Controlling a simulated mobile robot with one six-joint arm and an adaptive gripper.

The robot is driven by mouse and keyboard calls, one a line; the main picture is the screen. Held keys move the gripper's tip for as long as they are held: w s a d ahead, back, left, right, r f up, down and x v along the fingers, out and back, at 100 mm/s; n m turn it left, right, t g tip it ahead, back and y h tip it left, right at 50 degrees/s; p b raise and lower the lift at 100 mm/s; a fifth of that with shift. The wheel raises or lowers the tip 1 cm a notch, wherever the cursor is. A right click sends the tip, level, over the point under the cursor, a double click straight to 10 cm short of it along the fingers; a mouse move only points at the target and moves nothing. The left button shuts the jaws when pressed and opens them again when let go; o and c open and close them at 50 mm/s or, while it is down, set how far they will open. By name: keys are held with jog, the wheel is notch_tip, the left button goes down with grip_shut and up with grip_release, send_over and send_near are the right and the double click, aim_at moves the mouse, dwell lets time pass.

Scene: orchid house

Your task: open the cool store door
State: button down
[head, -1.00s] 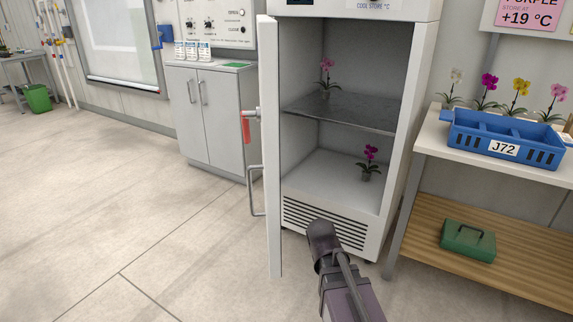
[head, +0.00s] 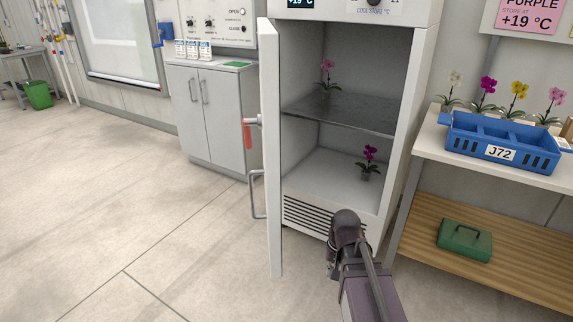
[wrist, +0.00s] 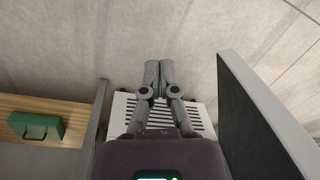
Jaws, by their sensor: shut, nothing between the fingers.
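The cool store (head: 400,130) is a white cabinet with a shelf inside. Its door (head: 271,150) stands wide open, swung out on the left and seen nearly edge-on. A metal bar handle (head: 252,195) and a red lever (head: 248,135) are on the door's outer face. In the wrist view the door (wrist: 265,115) rises at the right, apart from my gripper. My gripper (wrist: 158,68) is shut and empty, in front of the slatted grille (wrist: 125,108). In the head view my arm hides the fingers.
Orchids stand inside on the shelf (head: 340,110) and on the cabinet floor. At the right is a bench (head: 430,145) with a blue crate (head: 503,158) and a green box (head: 465,240) below. A grey cupboard (head: 215,115) stands behind the door. The floor at left is clear.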

jog(key=w+r+m+y+p, duration=0.2)
jog(key=w+r+m+p, duration=0.3)
jog(key=r+p, duration=0.3)
jog(key=w+r+m+y+p, duration=0.3)
jog(key=w+r+m+p, duration=0.2)
jog(key=r, duration=0.7)
jog(key=w+r+m+y+p, duration=0.2)
jog(key=w+r+m+p, duration=0.2)
jog(key=w+r+p, duration=0.6)
jog(key=shift+a+m+y+p, duration=0.35)
jog(key=shift+a+m+y, duration=0.05)
jog(key=a+r+b+x, duration=0.2)
jog(key=b+x, duration=0.5)
jog(key=x, duration=0.5)
jog(key=shift+s+a+f, duration=0.25)
jog(key=shift+a, duration=0.05)
jog(key=shift+a, duration=0.1)
